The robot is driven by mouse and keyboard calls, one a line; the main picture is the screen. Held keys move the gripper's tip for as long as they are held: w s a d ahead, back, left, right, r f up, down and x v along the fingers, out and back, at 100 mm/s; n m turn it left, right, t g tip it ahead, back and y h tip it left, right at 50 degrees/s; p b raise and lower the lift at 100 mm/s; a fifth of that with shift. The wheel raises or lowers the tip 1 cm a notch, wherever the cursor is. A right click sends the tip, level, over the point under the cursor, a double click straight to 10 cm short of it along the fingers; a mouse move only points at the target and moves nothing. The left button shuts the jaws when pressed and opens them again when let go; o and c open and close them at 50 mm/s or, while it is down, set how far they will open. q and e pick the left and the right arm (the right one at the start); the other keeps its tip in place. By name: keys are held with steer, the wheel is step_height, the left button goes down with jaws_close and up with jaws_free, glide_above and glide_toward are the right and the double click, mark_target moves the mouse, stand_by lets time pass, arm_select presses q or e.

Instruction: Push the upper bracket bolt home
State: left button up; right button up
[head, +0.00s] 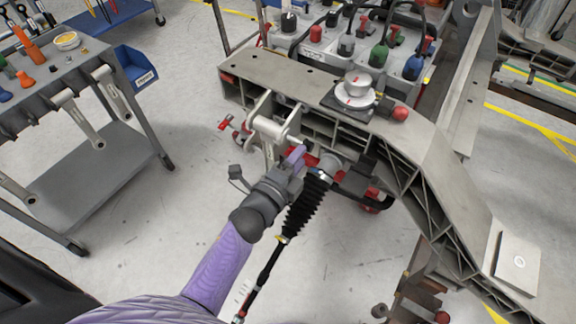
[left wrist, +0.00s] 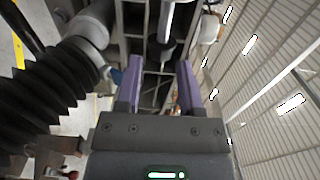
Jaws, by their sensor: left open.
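My left gripper (head: 296,158) reaches in from below and is at the side face of the grey chassis beam (head: 300,84), just below and right of a pale metal bracket (head: 272,128). In the left wrist view its two purple fingers (left wrist: 160,75) stand apart with nothing held between them. Beyond the fingertips a dark rounded part (left wrist: 160,48) and a pale upright rod show; I cannot tell if either is the upper bracket bolt. I cannot make out the bolt for certain in the head view. My right gripper is not in view.
A black ribbed boot on a rod (head: 306,204) hangs right beside my left gripper and fills the left of the wrist view. A round fixture (head: 356,90) sits on the beam. A grey tool cart (head: 70,130) stands at left, with clear floor between.

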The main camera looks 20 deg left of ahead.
arm_select(q)
steer(key=s, duration=0.2)
steer(key=s+a, duration=0.1)
steer(key=s, duration=0.2)
steer(key=shift+s+p, duration=0.25)
steer(key=shift+p, duration=0.1)
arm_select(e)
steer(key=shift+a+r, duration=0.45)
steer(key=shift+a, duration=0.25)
